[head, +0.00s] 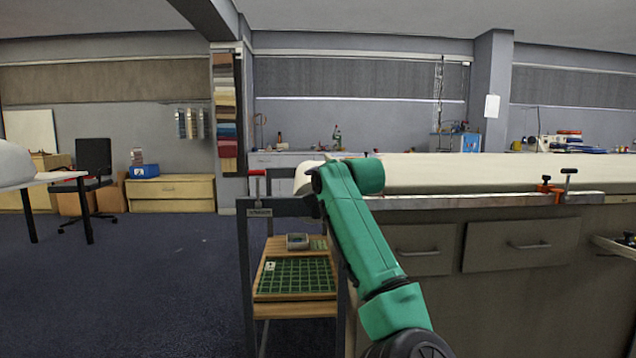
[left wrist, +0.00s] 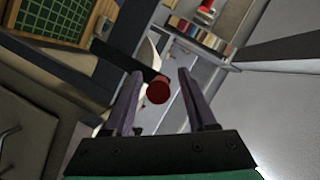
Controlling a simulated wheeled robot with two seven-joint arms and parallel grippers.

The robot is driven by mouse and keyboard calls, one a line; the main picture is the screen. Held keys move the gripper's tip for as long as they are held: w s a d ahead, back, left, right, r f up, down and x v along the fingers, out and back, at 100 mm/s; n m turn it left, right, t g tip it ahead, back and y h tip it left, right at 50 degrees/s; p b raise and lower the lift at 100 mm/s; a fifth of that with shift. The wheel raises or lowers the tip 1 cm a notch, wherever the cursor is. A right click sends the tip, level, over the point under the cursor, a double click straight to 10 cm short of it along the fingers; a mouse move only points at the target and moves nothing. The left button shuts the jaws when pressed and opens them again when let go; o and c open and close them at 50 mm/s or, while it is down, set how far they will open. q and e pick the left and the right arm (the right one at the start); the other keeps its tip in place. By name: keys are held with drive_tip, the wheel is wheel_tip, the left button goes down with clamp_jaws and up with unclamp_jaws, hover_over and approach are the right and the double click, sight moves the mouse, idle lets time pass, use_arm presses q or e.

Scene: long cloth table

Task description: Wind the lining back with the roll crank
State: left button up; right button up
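The roll crank's red grip (head: 257,172) shows in the head view at the top of a dark stand by the table's left end. In the left wrist view a red round knob (left wrist: 158,92), which looks like the grip seen nearly end-on, appears between the fingers of my left gripper (left wrist: 159,75). The fingers are apart, and I see a gap on both sides of the knob. I cannot tell its depth relative to the fingers. Pale cloth (head: 460,172) lies on the long table. My green arm hides part of the table's end. My right gripper is not visible.
The dark stand (head: 243,270) holds a shelf with a green gridded tray (head: 295,277) under the crank. An orange clamp (head: 548,190) sits on the table's front edge. Drawers (head: 520,245) front the table. Blue floor (head: 140,285) is clear at left.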

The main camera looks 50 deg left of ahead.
use_arm(q)
drive_tip(key=shift+d, duration=0.2)
drive_tip(key=v, duration=1.4)
drive_tip(key=shift+s+d, duration=0.1)
